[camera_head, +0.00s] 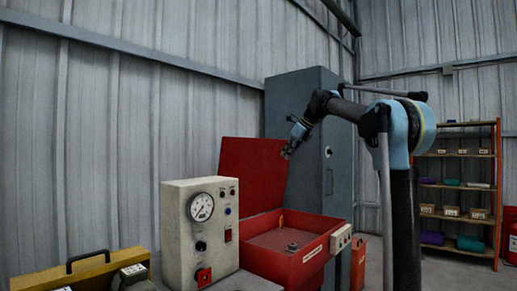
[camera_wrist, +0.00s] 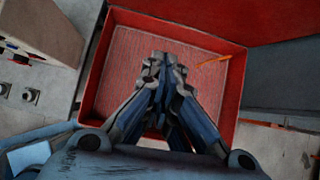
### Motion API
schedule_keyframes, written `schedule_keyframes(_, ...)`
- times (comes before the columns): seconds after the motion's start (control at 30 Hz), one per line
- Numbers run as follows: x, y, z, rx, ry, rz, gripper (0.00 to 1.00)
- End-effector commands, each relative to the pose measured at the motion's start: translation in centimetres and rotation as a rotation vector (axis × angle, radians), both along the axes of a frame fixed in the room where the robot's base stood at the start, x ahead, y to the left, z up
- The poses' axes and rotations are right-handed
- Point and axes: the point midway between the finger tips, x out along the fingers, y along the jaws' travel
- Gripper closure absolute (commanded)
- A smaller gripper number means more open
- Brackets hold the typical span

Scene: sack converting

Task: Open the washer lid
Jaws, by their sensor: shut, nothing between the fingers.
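The red washer (camera_head: 300,262) stands at the lower middle of the head view. Its red lid (camera_head: 252,172) stands raised and leans back behind the basin, so the washer is open. In the wrist view the basin (camera_wrist: 93,85) lies below my gripper, with a meshed floor and an orange piece (camera_wrist: 214,60) near the far right inside. Part of the lid (camera_wrist: 200,18) shows at the top right. My gripper (camera_head: 287,154) is at the lid's right edge in the head view; whether it touches the lid is unclear. The fingers (camera_wrist: 160,62) are shut and empty.
A beige control box (camera_head: 190,255) with a gauge stands left of the washer. A tall grey cabinet (camera_head: 300,95) stands behind it. A yellow case (camera_head: 75,272) lies at the lower left. A shelf rack (camera_head: 455,195) stands at the right.

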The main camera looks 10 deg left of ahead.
Motion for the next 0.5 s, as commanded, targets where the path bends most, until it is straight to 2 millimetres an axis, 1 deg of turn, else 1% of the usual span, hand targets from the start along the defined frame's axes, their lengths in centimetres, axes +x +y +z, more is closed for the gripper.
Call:
schedule_keyframes(0.03,-1.5,2.0,1.2,0.061,-0.037,0.011,1.00)
schedule_keyframes(0.1,-3.2,4.4,3.0,0.153,-0.088,0.016,1.00)
schedule_keyframes(0.2,-5.4,7.0,5.4,0.272,-0.150,0.010,1.00)
schedule_keyframes(0.33,-7.6,9.0,7.8,0.388,-0.206,-0.010,1.00)
schedule_keyframes(0.4,-8.4,9.4,8.6,0.429,-0.223,-0.023,1.00)
schedule_keyframes(0.5,-9.0,9.8,9.2,0.461,-0.238,-0.033,1.00)
